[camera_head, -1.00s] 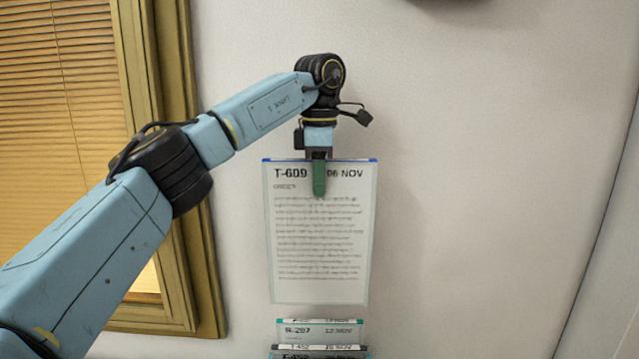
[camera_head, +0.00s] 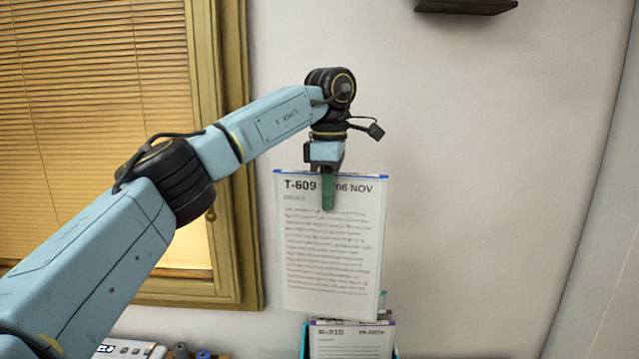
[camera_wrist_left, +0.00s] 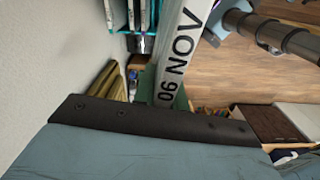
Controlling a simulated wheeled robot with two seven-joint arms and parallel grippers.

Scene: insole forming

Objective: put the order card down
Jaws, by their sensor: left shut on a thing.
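The order card (camera_head: 333,255) is a white printed sheet with a blue top edge, marked T-609 and 06 NOV. My left gripper (camera_head: 328,195) is shut on its top edge, and the card hangs nearly upright in front of the wall. In the left wrist view the card's 06 NOV strip (camera_wrist_left: 178,62) runs away from the gripper. Below the card is a teal rack (camera_head: 305,343) with other cards in it, the front one (camera_head: 350,340) purple-edged and marked R-310. The held card's lower edge overlaps the rear cards in the picture. My right gripper is not in view.
A window with blinds (camera_head: 90,120) and a yellow wooden frame (camera_head: 232,150) is at the left. A dark shelf (camera_head: 466,5) is on the wall at the top. A white device (camera_head: 128,348) stands at the bottom left. The wall right of the card is clear.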

